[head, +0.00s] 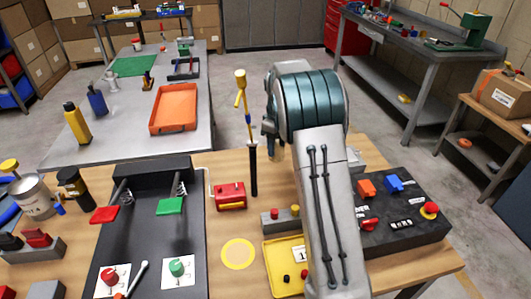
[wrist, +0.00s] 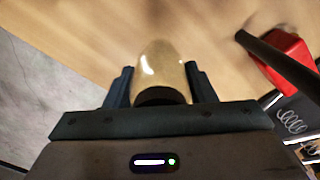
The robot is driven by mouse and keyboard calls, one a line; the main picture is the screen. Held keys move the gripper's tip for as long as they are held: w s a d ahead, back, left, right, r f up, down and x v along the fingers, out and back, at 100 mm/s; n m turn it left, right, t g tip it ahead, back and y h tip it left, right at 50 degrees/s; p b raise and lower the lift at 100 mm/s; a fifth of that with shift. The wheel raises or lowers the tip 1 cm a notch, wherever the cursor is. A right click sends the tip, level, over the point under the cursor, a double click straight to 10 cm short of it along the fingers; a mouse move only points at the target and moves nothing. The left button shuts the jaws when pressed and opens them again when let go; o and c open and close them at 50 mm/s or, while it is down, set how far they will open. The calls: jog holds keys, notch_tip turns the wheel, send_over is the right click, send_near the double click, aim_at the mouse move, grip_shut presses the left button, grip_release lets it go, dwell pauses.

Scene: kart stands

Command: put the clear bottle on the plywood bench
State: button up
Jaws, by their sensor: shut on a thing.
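My gripper (wrist: 160,84) is shut on the clear bottle (wrist: 162,66), which sits between the two fingers in the wrist view. The bottle looks yellowish and see-through, with a dark band at the end nearest the gripper. In the head view my gripper (head: 268,128) is partly hidden by my own arm, and only a small tan part of the bottle (head: 276,152) shows below it. The plywood bench (head: 225,168) is the light wooden top in the foreground; its surface (wrist: 75,42) also fills much of the wrist view, beyond the bottle. I cannot tell the gap between them.
A yellow ring (head: 238,253) marks the bench. A black control panel (head: 405,212) is at right. A grey table (head: 125,135) with an orange tray (head: 174,108) stands behind.

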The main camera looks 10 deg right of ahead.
jog(key=shift+w+a+f, duration=0.7)
jog(key=shift+w+a, duration=0.05)
jog(key=shift+a, duration=0.1)
jog(key=shift+f+p, duration=0.5)
jog(key=shift+f, duration=1.45)
jog(key=shift+f, duration=0.2)
jog(key=o, duration=1)
jog(key=shift+r, duration=0.15)
